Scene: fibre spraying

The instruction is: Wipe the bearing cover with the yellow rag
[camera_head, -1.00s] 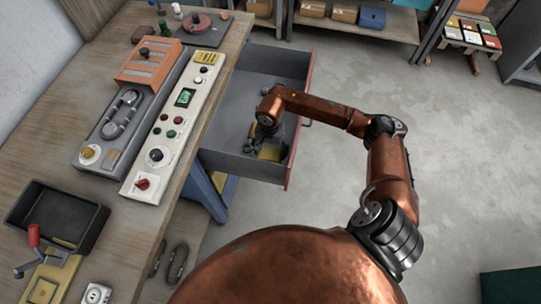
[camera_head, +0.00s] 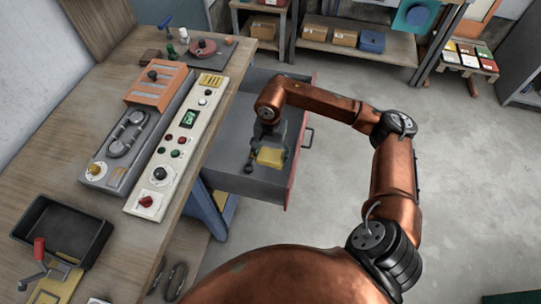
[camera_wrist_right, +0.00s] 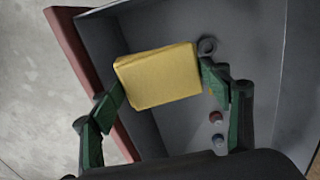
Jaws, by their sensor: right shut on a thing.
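The yellow rag (camera_head: 270,157) is a folded block in the grip of my right gripper (camera_head: 267,148), over the open drawer of the workbench. In the right wrist view the rag (camera_wrist_right: 158,77) is between the two fingers of the gripper (camera_wrist_right: 164,84), which is shut on it. It appears held above the drawer floor, but the exact gap is unclear. My left gripper is out of view.
The grey drawer with a red front (camera_head: 297,165) stands open beside the bench, its walls around my gripper. Small objects (camera_wrist_right: 216,118) lie in it. A white control panel (camera_head: 180,140), grey fixture (camera_head: 122,133) and black tray (camera_head: 62,228) occupy the bench. The floor to the right is clear.

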